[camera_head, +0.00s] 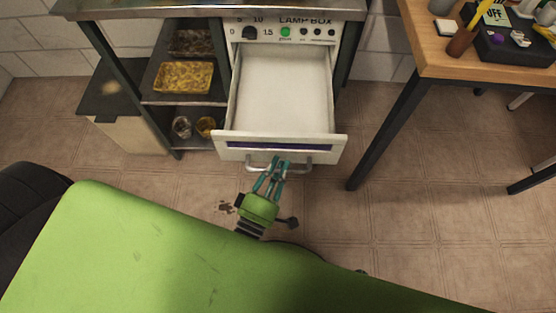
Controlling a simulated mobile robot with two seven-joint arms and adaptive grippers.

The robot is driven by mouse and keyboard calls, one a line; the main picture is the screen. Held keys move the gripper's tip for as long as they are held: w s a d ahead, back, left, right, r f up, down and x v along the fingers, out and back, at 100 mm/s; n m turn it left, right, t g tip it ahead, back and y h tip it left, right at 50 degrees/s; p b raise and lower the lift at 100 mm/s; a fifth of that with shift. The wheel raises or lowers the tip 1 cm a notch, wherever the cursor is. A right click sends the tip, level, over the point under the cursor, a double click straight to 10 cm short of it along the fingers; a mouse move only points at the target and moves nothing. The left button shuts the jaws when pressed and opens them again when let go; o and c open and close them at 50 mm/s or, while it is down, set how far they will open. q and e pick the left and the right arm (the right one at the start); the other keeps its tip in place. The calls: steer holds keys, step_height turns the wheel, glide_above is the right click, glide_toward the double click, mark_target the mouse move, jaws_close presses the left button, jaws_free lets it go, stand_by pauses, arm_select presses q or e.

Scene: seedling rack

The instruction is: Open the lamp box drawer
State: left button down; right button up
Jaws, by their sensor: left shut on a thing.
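The lamp box (284,32) stands at the top middle of the head view, with a dial and several small knobs on its white front panel. Its white drawer (284,92) is pulled well out toward me and looks empty inside. A metal bar handle (300,166) runs along the lower drawer front. My left gripper (275,165), green with teal fingers, is shut on the handle, left of its middle. My right gripper is not in view.
Left of the drawer, a dark shelf rack (181,100) holds a yellow tray (184,76) and small jars (182,127). A wooden table (455,60) with tools stands at the right, its dark leg (385,135) near the drawer. Tiled floor is clear at the lower right.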

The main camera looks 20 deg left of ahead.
arm_select(q)
steer(key=c, duration=1.1)
jaws_free()
steer(key=shift+c, duration=0.2)
steer(key=v, duration=1.2)
